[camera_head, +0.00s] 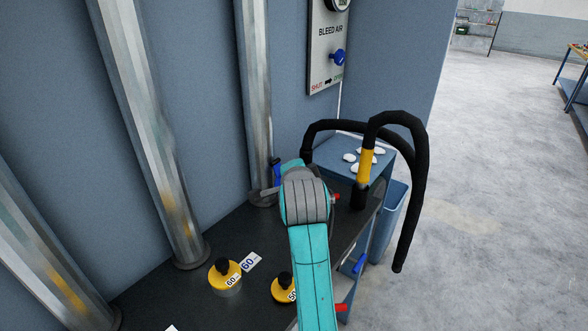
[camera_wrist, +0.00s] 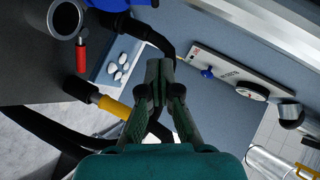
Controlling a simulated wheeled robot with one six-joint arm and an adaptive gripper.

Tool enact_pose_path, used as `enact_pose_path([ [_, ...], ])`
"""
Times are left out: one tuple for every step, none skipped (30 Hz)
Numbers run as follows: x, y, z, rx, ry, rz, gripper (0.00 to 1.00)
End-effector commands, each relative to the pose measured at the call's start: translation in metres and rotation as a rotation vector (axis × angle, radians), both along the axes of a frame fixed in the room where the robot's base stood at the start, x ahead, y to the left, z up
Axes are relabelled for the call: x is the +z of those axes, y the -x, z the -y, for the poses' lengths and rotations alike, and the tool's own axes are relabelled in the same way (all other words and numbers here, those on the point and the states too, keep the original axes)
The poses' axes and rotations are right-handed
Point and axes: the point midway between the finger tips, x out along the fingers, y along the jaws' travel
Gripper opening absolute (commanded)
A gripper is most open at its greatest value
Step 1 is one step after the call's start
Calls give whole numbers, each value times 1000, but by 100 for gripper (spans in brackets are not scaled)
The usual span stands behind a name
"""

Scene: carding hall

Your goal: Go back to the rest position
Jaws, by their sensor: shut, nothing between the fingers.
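My gripper (camera_wrist: 164,72) is shut and empty in the wrist view, its dark fingertips meeting near the middle of the picture. It appears clear of any surface, with the panel and hoses beyond it. In the head view my teal arm reaches forward over the dark bench top (camera_head: 150,290) and hides the gripper.
Yellow-topped pieces (camera_head: 225,275) stand on the bench by metal pipes (camera_head: 150,130). A black hose (camera_head: 417,190) with a yellow collar (camera_head: 365,166) arches at its right end. A blue surface (camera_head: 335,150) holds white pieces. A BLEED AIR panel (camera_head: 328,55) hangs above. Floor at right is clear.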

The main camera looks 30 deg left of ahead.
Motion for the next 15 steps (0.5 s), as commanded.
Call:
enact_pose_path([
  [2, 5, 3, 0, 0, 0, 0],
  [3, 7, 5, 0, 0, 0, 0],
  [5, 10, 7, 0, -1, 1, 0],
  [6, 11, 8, 0, -1, 1, 0],
  [6, 13, 9, 0, 0, 0, 0],
  [7, 14, 10, 0, 0, 0, 0],
  [7, 15, 10, 0, 0, 0, 0],
  [8, 15, 10, 0, 0, 0, 0],
  [8, 16, 11, 0, 0, 0, 0],
  [8, 16, 11, 0, 0, 0, 0],
  [8, 16, 11, 0, 1, -1, 0],
  [7, 16, 11, 0, 1, 0, 0],
  [6, 15, 12, -1, 3, 0, 0],
  [3, 15, 14, -1, 5, 1, 0],
  [-2, 14, 17, -3, 10, 2, 0],
])
